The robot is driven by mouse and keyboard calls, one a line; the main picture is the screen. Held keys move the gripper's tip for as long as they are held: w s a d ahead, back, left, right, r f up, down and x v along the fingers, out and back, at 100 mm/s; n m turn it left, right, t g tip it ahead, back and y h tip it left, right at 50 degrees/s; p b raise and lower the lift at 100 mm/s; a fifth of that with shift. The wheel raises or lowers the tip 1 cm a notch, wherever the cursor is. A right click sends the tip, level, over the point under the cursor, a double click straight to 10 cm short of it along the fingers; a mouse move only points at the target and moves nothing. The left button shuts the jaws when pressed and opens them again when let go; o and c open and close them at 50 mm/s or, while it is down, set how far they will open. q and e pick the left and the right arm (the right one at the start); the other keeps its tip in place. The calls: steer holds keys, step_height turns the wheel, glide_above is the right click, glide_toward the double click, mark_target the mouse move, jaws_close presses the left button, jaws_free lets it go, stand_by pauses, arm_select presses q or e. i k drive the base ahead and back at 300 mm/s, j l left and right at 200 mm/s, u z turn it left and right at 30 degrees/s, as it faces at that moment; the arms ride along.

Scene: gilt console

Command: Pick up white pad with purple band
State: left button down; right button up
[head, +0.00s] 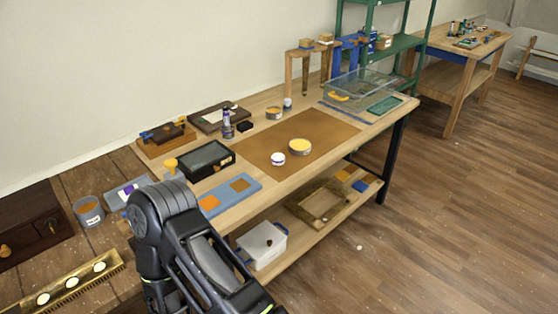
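A small white item with a purple patch (127,192), which looks like the white pad with a purple band, lies in a shallow grey tray (112,199) at the left end of the workbench. It is small in the picture, and my arm stands close in front of the tray and covers its right front part. One dark arm of mine rises from the bottom edge, bent beside the tray. No fingertips of either gripper show.
A grey cup (88,211) stands left of the tray, near a dark wooden box (32,232) and a gilt strip (68,284) with white discs. Right of the tray are a black box (206,160) and a blue board (222,202). A brown mat (325,133) lies farther right.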

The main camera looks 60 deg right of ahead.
mark_target(278, 159)
steer(key=z, duration=2.55)
steer(key=i+j, duration=0.15)
steer(key=j, duration=0.15)
steer(key=i+j, duration=0.1)
steer(key=j, duration=0.25)
steer(key=i+j, duration=0.15)
steer(key=j, duration=0.15)
steer(key=i+j, duration=0.15)
steer(key=j, duration=0.2)
